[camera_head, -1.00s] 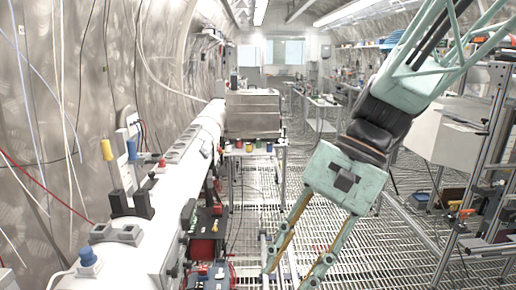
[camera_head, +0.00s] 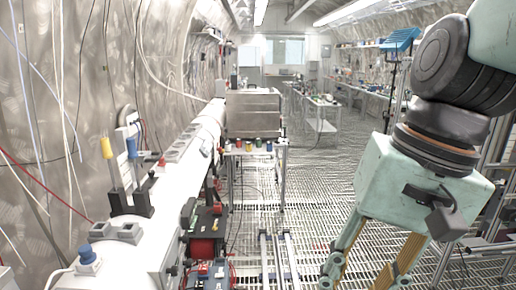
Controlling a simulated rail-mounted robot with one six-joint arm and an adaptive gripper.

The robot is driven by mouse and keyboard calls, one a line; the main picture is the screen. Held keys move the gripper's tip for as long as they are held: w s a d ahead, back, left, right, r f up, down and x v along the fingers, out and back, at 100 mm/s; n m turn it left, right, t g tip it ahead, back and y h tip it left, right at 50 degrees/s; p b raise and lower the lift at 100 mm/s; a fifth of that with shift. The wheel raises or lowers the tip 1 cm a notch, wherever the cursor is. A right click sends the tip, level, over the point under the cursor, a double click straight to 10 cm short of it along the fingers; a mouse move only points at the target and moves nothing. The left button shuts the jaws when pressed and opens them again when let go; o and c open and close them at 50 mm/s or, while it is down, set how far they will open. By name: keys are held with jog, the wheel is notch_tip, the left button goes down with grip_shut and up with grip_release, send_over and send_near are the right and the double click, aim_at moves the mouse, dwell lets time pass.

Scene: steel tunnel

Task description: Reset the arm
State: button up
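My gripper (camera_head: 362,275) hangs at the lower right of the head view. Its body is a pale green block with a dark grey knob on the front, below black and grey wrist joints. Its two fingers, with yellow-brown inner strips, point down and left. They stand apart with only the floor grating showing between them. The fingertips are near the bottom edge of the picture, and the right one is partly cut off. No held object shows.
A long white pipe (camera_head: 92,262) with fittings runs along the left wall. A trolley with metal boxes (camera_head: 253,113) stands beyond it. Rails (camera_head: 276,250) lie on the grating. The middle floor (camera_head: 325,165) is clear. Metal frames stand at the far right.

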jog(key=s+d+r+n+t+h, duration=0.2)
jog(key=s+d+n+t, duration=0.1)
jog(key=s+d, duration=0.2)
jog(key=shift+s+d, duration=0.2)
jog(key=shift+d, duration=0.7)
jog(key=shift+a+f, duration=0.1)
dwell(1.9)
